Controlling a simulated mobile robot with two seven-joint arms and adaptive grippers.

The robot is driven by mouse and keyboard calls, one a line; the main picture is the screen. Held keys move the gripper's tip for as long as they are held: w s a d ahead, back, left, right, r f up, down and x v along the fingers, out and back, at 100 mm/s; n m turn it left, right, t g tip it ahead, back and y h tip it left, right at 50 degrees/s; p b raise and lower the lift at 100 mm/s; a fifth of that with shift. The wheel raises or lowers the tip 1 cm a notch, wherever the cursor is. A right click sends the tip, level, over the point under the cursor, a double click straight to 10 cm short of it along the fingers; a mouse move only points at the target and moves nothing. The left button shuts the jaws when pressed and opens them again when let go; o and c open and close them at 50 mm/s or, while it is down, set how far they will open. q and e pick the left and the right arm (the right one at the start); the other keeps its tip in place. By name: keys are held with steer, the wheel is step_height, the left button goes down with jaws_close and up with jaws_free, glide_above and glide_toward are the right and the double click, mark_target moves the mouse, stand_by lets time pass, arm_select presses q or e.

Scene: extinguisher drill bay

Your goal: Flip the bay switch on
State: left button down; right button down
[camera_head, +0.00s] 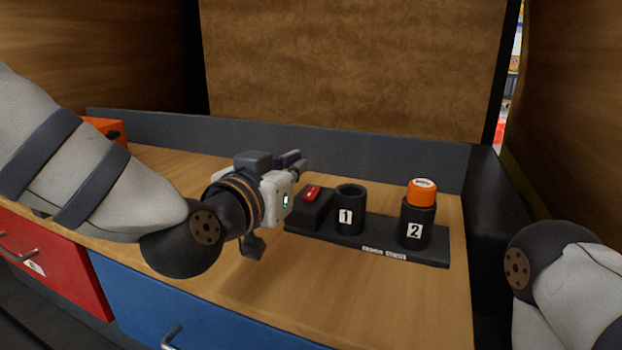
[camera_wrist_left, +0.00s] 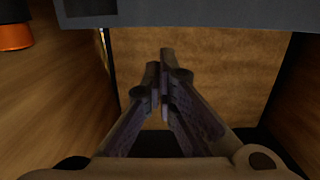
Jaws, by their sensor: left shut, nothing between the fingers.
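The bay switch (camera_head: 312,193) is a red rocker on a black box at the left end of a dark base plate on the wooden bench top. My left gripper (camera_head: 298,160) is just behind and to the left of the switch in the head view, with its fingers above the bench. The fingers are shut and hold nothing; they also show shut in the left wrist view (camera_wrist_left: 165,80). I cannot tell whether they touch the switch box. The switch itself is not clear in the wrist view. My right gripper is out of view; only part of my right arm shows.
Black holder 1 (camera_head: 347,218) looks empty. Holder 2 (camera_head: 413,228) carries an orange-capped item (camera_head: 422,192). An orange box (camera_head: 106,129) stands at the back left. A grey back rail (camera_head: 400,152) and black right side (camera_head: 498,205) bound the bench. The front bench top is clear.

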arm_select(q)
glide_above(311, 196)
steer(key=shift+s+a+f+b, duration=0.15)
steer(key=shift+s+f+b, duration=0.15)
steer(key=shift+f, duration=0.3)
steer(key=shift+w+f, duration=0.2)
steer(key=shift+f, duration=1.5)
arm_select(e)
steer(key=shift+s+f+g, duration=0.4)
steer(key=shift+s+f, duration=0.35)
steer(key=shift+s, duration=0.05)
